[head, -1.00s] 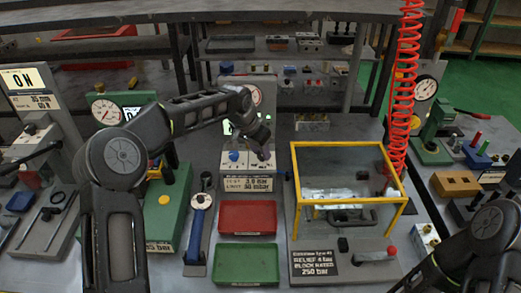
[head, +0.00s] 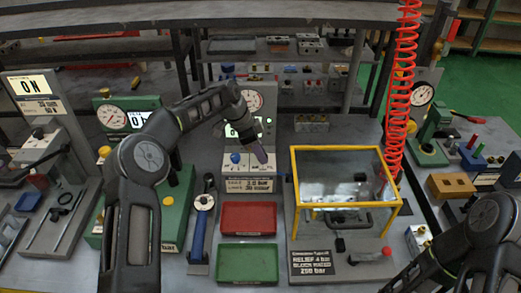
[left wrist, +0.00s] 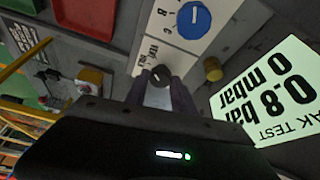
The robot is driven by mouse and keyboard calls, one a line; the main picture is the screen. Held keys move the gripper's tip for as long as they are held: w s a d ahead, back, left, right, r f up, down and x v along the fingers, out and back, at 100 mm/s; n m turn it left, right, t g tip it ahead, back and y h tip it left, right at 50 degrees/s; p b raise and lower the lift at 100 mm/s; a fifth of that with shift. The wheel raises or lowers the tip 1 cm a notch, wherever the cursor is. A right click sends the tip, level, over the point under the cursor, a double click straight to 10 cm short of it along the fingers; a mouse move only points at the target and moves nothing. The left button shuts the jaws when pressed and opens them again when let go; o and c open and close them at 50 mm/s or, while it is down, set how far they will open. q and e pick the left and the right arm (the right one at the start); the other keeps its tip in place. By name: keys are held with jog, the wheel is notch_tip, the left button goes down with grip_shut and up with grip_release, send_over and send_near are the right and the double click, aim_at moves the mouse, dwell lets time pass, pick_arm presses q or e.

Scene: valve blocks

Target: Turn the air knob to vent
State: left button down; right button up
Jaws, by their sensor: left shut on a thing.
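The test panel (head: 258,171) stands at the middle back, with a blue knob (head: 235,158) on its left. My left gripper (head: 262,157) is at the right part of this panel. In the left wrist view the dark round knob (left wrist: 160,73) sits between the fingertips of my left gripper (left wrist: 162,84), which is shut on it. A label lies beside this knob; its small print is hard to read. The blue knob (left wrist: 194,18) is just above, apart from the fingers. In the head view the gripper hides the dark knob. My right gripper is out of view.
A lit display (left wrist: 275,92) reads 0.8 bar and 0 mbar. A brass-coloured knob (left wrist: 213,68) is close to the fingers. Red tray (head: 248,222) and green tray (head: 247,264) lie in front; a yellow-framed guard (head: 345,149) stands to the right.

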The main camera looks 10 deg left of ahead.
pick_arm(q)
jog(key=shift+m, duration=0.4)
jog(key=c, duration=1.1)
grip_release()
jog(key=shift+o, duration=0.2)
jog(key=w+b+v, duration=0.1)
jog(key=v, duration=0.6)
jog(key=shift+s+a+r, duration=0.15)
jog(key=shift+s+r, duration=0.2)
jog(key=shift+s, duration=0.05)
